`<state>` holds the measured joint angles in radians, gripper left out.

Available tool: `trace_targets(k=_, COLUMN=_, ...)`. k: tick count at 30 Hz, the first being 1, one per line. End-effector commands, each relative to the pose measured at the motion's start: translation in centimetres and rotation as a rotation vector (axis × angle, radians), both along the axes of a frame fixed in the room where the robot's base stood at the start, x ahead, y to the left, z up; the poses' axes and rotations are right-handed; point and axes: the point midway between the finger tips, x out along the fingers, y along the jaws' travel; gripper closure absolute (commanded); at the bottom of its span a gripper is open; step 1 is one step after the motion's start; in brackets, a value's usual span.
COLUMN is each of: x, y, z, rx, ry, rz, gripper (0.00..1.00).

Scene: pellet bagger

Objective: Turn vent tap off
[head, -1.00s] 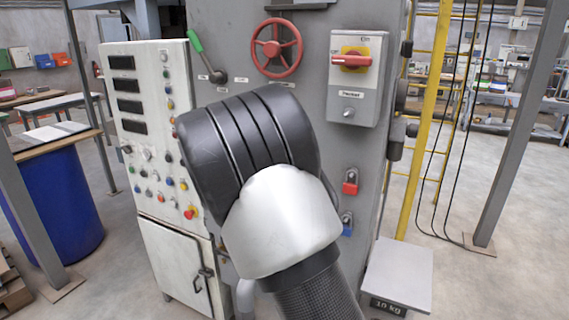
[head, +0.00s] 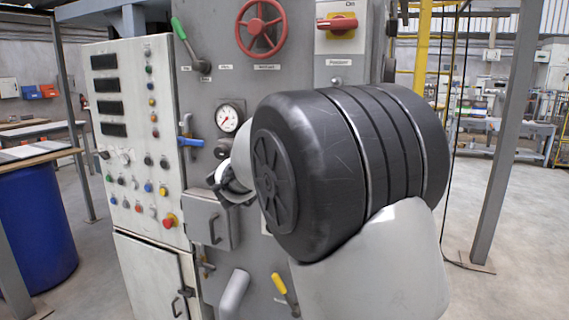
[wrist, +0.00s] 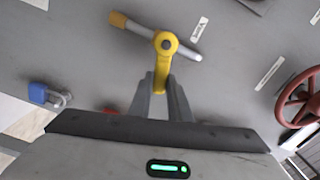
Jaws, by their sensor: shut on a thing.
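The vent tap has a yellow lever (wrist: 166,58) in the wrist view. Its round hub sits on a short grey pipe (wrist: 186,52) with a brass-coloured end. The lever points down from the hub, roughly crosswise to the pipe. My gripper (wrist: 160,84) has its two fingers shut on the lever's free end. A small label, too small to read surely, sits just right of the tap. In the head view my arm hides the tap and the hold on it.
In the head view a gauge (head: 229,118), a blue-handled tap (head: 190,142) and a yellow-handled lever (head: 279,284) are on the panel near my arm.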

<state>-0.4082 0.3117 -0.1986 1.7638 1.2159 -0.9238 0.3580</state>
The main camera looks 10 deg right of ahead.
Motion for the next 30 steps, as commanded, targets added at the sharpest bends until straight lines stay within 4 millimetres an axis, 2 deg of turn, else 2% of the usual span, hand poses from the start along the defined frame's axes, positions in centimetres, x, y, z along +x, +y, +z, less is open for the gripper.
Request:
trace_targets(k=1, x=-0.05, y=-0.07, z=-0.89, rx=0.032, ry=-0.023, rz=0.000, gripper=1.00)
trace_targets(k=12, x=-0.11, y=-0.14, z=-1.68, rx=0.198, ry=-0.143, rz=0.000, gripper=1.00)
trace_targets(k=30, x=-0.09, y=-0.04, z=-1.72, rx=0.246, ry=-0.176, rz=0.001, gripper=1.00)
